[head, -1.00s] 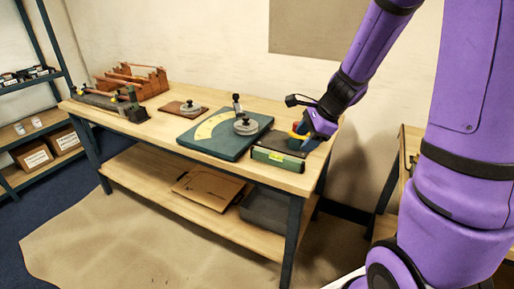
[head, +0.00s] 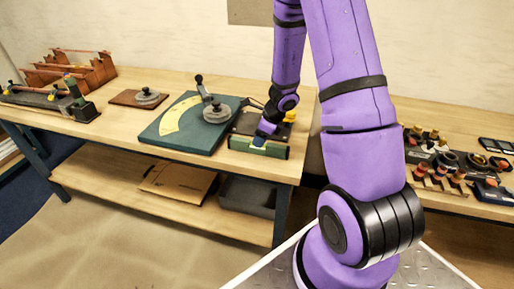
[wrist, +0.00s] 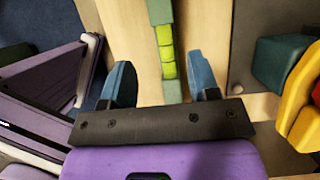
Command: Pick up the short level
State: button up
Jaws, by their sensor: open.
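The short level is a small green bar on the bench's front right edge in the head view (head: 268,149). In the wrist view the level (wrist: 160,12) runs lengthwise between my fingers, with its yellow-green vial facing up. My gripper (wrist: 161,80) is open, with one blue fingertip on each side of the level and a gap on both sides. In the head view my gripper (head: 265,131) is just over the level. Its near part passes under the gripper's dark crossbar, where it is hidden.
A dark plate (head: 242,124) with yellow and red items lies behind the level; a yellow piece (wrist: 293,95) shows right of my gripper. A teal board (head: 160,139) with a yellow arc lies to the left. A second bench (head: 470,207) stands to the right.

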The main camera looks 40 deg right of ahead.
jog(key=shift+d+x, duration=0.2)
jog(key=shift+x, duration=1.2)
jog(key=shift+d+x, duration=0.2)
jog(key=shift+x, duration=1.25)
jog(key=shift+w, duration=0.15)
grip_shut()
